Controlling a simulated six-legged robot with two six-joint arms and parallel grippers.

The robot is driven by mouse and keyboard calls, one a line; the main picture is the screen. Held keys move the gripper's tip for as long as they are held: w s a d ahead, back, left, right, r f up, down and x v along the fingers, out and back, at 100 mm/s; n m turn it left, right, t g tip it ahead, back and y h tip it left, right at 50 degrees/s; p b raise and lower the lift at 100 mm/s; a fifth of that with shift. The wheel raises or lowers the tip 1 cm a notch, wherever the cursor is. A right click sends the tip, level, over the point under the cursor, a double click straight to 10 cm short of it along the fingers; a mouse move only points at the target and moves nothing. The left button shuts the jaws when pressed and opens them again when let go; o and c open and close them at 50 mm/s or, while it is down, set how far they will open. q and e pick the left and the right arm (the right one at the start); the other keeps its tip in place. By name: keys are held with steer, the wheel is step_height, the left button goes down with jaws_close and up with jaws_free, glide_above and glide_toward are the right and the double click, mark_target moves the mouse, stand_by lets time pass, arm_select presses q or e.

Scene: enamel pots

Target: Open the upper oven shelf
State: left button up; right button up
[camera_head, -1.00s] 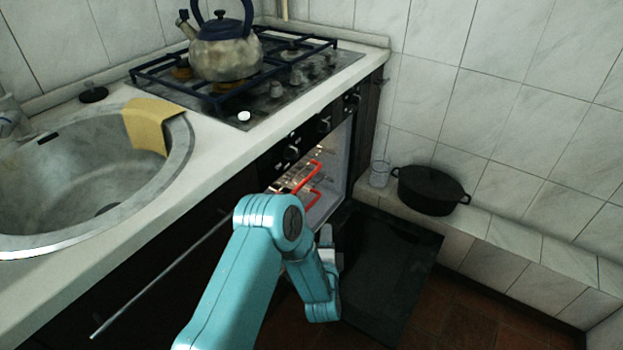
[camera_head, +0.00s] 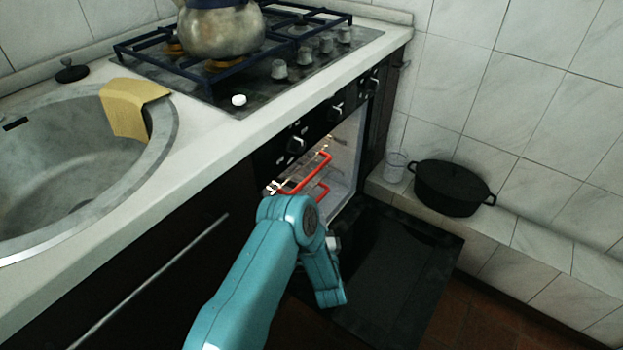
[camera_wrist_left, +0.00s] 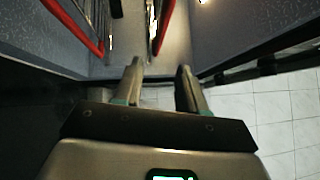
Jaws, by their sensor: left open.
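The oven (camera_head: 345,165) is open, its door (camera_head: 390,265) folded down. Inside, a wire shelf with a red front bar (camera_head: 300,178) shows near the top, with another red bar (camera_head: 318,194) just below it. In the left wrist view, one red bar (camera_wrist_left: 72,26) runs at upper left and another (camera_wrist_left: 165,25) at upper centre; I cannot tell there which is the upper one. My left gripper (camera_wrist_left: 157,72) is open and empty at the oven mouth, its fingers short of the bars. In the head view my teal arm mostly hides it.
A black pot (camera_head: 452,187) and a glass (camera_head: 395,166) stand on the tiled ledge at right. A kettle (camera_head: 220,32) sits on the hob above the oven. A long cabinet handle (camera_head: 150,283) runs left of my arm.

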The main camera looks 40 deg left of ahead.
mark_target(310, 176)
arm_select(q)
steer(key=b+x, duration=0.4)
steer(key=x, duration=1.1)
steer(key=shift+s, duration=0.1)
steer(key=shift+w+a+r, duration=0.1)
steer(key=shift+w+a, duration=0.2)
steer(key=shift+a, duration=0.05)
jaws_close()
